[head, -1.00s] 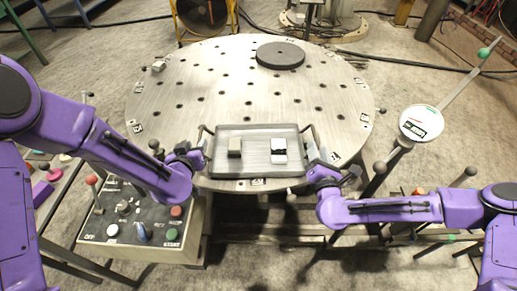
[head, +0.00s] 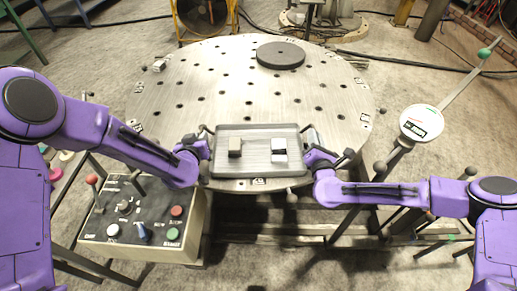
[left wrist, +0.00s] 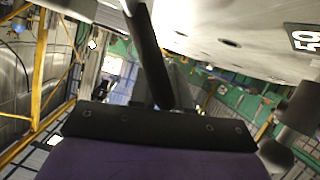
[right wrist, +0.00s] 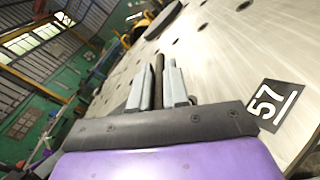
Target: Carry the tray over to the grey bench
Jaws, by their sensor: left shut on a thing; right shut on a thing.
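The dark grey tray (head: 256,162) is at the near edge of the round metal table in the head view, looking level. It carries a beige-grey block (head: 235,147) and a white block with a dark part (head: 279,147). My left gripper (head: 203,146) is shut on the tray's left handle; a dark bar (left wrist: 150,55) shows in the left wrist view. My right gripper (head: 309,151) is shut on the right handle; a thin bar shows between its fingers (right wrist: 159,85) in the right wrist view. I cannot tell whether the tray touches the table. I cannot make out a grey bench.
The round table (head: 185,100) has many holes and bears a dark disc (head: 280,55) at the back. A control box (head: 140,222) stands at lower left. A round gauge (head: 421,123) on a slanted post stands at right. A fan (head: 203,15) is behind the table.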

